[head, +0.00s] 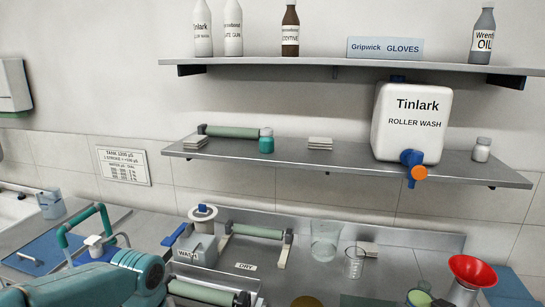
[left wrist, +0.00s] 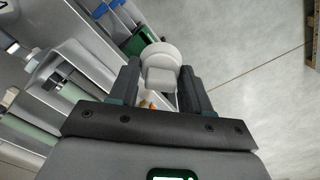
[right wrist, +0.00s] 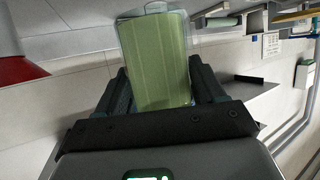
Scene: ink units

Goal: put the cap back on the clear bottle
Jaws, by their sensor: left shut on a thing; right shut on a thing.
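My left gripper (left wrist: 158,88) is shut on a pale grey-white piece with a round disc and a squarish block, which looks like the cap (left wrist: 160,75). My right gripper (right wrist: 158,95) is shut on the clear bottle (right wrist: 155,50), which holds yellow-green liquid. In the right wrist view it stands out between the fingers, and its far end reaches the top edge. A clear vessel with green liquid (head: 420,297) shows at the bottom of the head view; I cannot tell if it is the same bottle. Neither gripper's fingers show in the head view.
A red funnel (head: 472,270) stands at the right of the bench. Clear beakers (head: 325,240), a grey WASH tub (head: 192,250) and green rollers (head: 258,231) stand left of it. A white Tinlark container (head: 412,122) with a blue tap sits on the lower shelf (head: 340,169).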

